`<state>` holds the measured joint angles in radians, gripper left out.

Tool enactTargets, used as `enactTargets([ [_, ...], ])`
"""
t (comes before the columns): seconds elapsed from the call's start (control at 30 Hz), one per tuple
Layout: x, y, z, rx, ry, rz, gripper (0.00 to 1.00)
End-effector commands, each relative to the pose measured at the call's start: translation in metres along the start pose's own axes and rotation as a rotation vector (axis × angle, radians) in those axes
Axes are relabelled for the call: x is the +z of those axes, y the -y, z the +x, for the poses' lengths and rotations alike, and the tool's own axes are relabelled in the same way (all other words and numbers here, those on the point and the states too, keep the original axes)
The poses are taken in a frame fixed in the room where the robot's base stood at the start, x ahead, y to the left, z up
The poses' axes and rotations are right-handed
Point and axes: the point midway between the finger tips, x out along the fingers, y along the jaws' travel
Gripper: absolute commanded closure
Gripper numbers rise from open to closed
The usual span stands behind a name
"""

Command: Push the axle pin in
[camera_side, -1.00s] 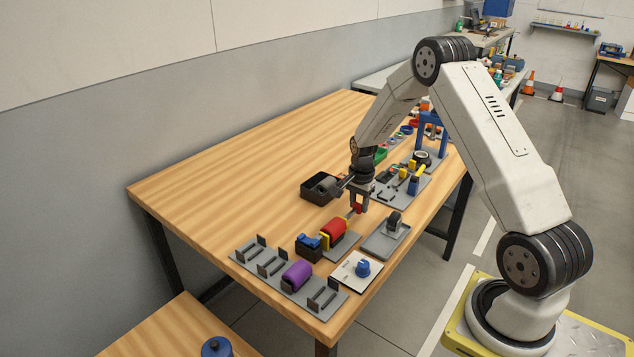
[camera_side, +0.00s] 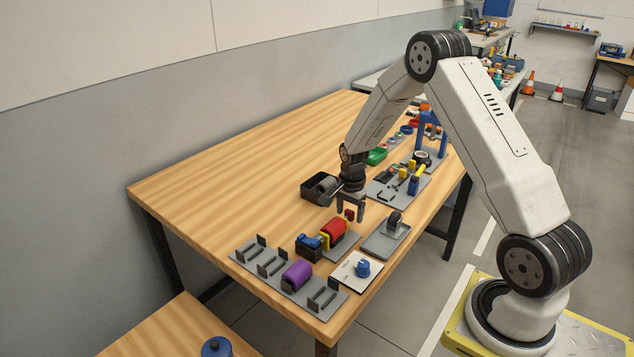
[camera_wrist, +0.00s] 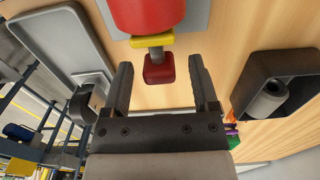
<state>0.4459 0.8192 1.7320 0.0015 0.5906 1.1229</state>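The likely axle pin is a grey shaft with a dark red block-shaped head (camera_side: 349,214). It sticks out of a yellow collar (camera_side: 325,240) on a red cylinder (camera_side: 334,230). In the wrist view the head (camera_wrist: 160,69) points toward me, with a short length of shaft showing between it and the collar (camera_wrist: 152,41). My gripper (camera_side: 351,212) is above the head, with its fingers apart. In the wrist view the fingertips (camera_wrist: 161,66) lie either side of the head with visible gaps. The shaft's inner part is hidden inside the red cylinder (camera_wrist: 147,13).
A black bin (camera_side: 310,194) with a grey cylinder stands beside the gripper. A grey tray (camera_side: 376,248) with a wheel bracket lies to the right. A purple cylinder (camera_side: 297,275), a dial plate (camera_side: 347,275) and grey racks are in front. The table's back left is clear.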

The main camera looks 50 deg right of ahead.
Motion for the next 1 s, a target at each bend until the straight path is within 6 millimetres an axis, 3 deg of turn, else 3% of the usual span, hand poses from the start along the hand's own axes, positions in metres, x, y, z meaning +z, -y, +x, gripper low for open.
enactTargets([
  [0.37,-0.001,0.0,-0.012,-0.001,-0.001,0.001,0.24],
  [0.8,0.0,0.0,-0.062,-0.002,-0.001,0.0,0.24],
  [1.0,0.0,0.0,-0.076,-0.001,0.0,0.0,0.24],
])
